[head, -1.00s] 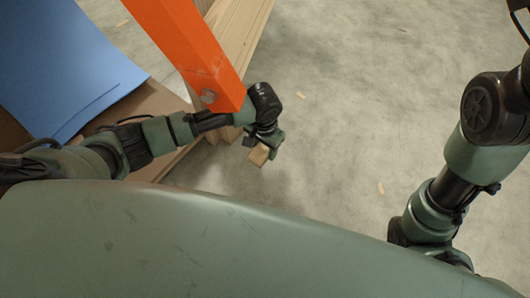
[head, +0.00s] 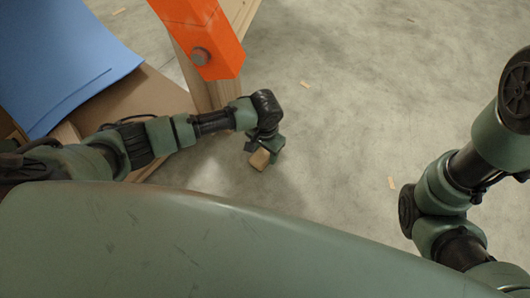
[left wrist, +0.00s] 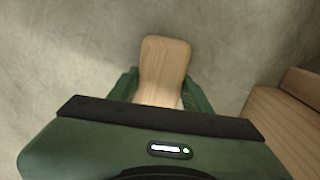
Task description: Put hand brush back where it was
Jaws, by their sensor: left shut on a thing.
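My left gripper (head: 264,150) is shut on the hand brush (head: 260,159). In the head view only a small tan wooden piece of the brush shows at the fingertips, over the concrete floor. In the left wrist view the brush (left wrist: 166,62) is a flat wooden piece with a rounded end between the green fingers (left wrist: 160,92). Its bristles do not show. My right arm stands at the right of the head view, and its gripper is out of the picture.
An orange beam (head: 203,38) and wooden boards (head: 240,25) stand beyond my left arm. Blue sheets (head: 60,60) lie on a brown surface (head: 140,98) at the left. Wood also shows at the right of the left wrist view (left wrist: 288,108). The grey floor (head: 370,80) is mostly open, with small wood chips.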

